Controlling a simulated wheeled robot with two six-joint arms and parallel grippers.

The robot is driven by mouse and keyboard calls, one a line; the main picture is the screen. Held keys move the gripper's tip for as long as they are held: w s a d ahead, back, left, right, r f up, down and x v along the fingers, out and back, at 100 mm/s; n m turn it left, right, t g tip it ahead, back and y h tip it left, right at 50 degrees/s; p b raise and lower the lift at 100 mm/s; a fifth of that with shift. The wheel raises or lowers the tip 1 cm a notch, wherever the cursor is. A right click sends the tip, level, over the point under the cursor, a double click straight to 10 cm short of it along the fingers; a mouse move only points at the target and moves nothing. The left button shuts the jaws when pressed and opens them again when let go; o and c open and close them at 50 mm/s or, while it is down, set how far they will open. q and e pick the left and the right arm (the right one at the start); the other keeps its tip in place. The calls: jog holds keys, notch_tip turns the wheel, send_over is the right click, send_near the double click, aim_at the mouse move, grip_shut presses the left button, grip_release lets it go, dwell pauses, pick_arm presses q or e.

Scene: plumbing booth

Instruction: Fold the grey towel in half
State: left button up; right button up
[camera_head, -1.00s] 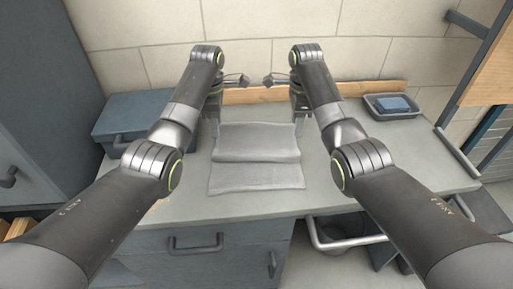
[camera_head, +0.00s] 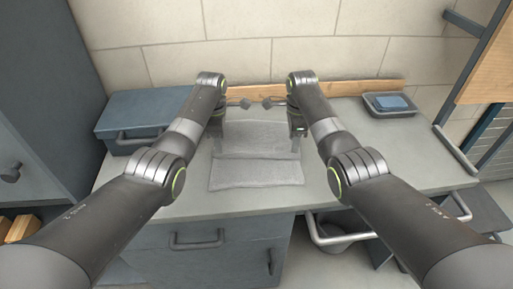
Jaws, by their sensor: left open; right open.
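The grey towel (camera_head: 257,172) lies on the worktop between my two arms, with a raised ridge or layer edge running across its middle. Its far part looks slightly rumpled, and its near part lies flat. My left gripper (camera_head: 218,143) is open and points down at the towel's far left side. My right gripper (camera_head: 297,143) is open and points down at the far right side. The fingers are small and partly hidden by the wrists, so I cannot tell whether they touch the cloth.
A blue-grey toolbox (camera_head: 143,113) stands at the back left of the worktop (camera_head: 400,155). A grey tray (camera_head: 391,110) with a blue item sits at the back right. A wooden strip (camera_head: 350,88) runs along the wall. The worktop right of the towel is clear.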

jog(key=shift+f, duration=0.1)
pick_arm(q)
jog(key=shift+f+b, duration=0.4)
pick_arm(e)
jog(key=shift+f, duration=0.35)
pick_arm(q)
jog(key=shift+f+b, duration=0.4)
pick_arm(e)
jog(key=shift+f, duration=0.4)
pick_arm(q)
jog(key=shift+r, duration=0.1)
pick_arm(e)
jog(key=shift+r, duration=0.1)
jog(key=shift+f, duration=0.25)
pick_arm(q)
grip_shut()
pick_arm(e)
jog(key=shift+s+f, duration=0.1)
grip_shut()
pick_arm(q)
jog(key=shift+r, duration=0.1)
